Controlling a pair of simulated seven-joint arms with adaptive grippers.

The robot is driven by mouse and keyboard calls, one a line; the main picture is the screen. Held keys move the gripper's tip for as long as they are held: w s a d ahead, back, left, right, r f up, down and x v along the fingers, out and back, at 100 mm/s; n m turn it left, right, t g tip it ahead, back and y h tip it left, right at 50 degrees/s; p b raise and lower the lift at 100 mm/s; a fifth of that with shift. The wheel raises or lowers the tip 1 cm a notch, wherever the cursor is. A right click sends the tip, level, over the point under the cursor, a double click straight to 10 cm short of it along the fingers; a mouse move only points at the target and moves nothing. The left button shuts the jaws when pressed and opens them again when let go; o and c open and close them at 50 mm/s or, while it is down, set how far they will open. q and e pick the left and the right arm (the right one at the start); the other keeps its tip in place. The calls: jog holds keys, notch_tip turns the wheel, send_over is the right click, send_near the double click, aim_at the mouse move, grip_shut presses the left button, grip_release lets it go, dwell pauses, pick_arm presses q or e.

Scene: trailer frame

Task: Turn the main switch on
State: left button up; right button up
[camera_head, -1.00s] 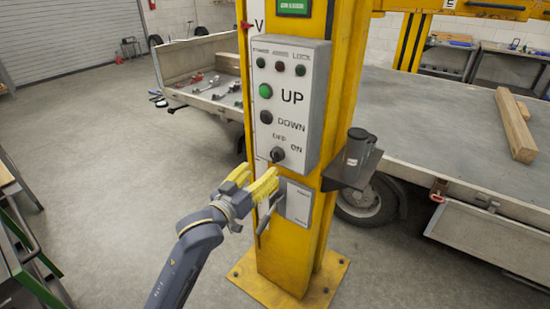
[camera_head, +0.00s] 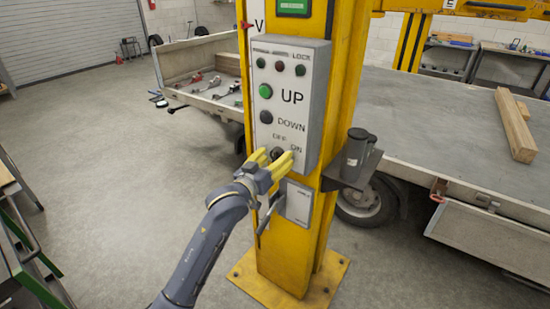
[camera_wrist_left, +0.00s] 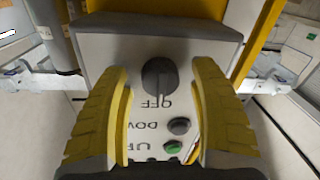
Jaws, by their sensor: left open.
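The main switch (camera_wrist_left: 160,77) is a dark rotary knob low on the grey control box (camera_head: 312,135), with OFF and ON labels beside it. In the left wrist view its grip bar runs toward the OFF label. My left gripper (camera_head: 272,158) is open, its yellow fingers at the knob in the head view. The left wrist view shows the fingers (camera_wrist_left: 160,95) to either side of the knob with gaps between, not touching it. In the head view the fingers partly hide the knob (camera_head: 276,153). My right gripper is not in view.
The box is on a yellow lift post (camera_head: 285,255). Above the knob are the green UP button (camera_head: 265,91) and black DOWN button (camera_head: 266,117). Below are a grey plate (camera_head: 299,203) and a lever (camera_head: 264,220). A black holder (camera_head: 352,165) juts out at right.

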pick_arm(q)
jog(key=c, duration=1.3)
jog(key=shift+c, duration=0.2)
jog(key=m, duration=0.6)
jog(key=shift+f, duration=0.1)
jog(key=m+h, duration=0.1)
jog(key=m, duration=0.5)
jog(key=shift+a, duration=0.1)
jog(key=shift+m, duration=0.3)
grip_shut()
jog(key=o, duration=1.3)
grip_release()
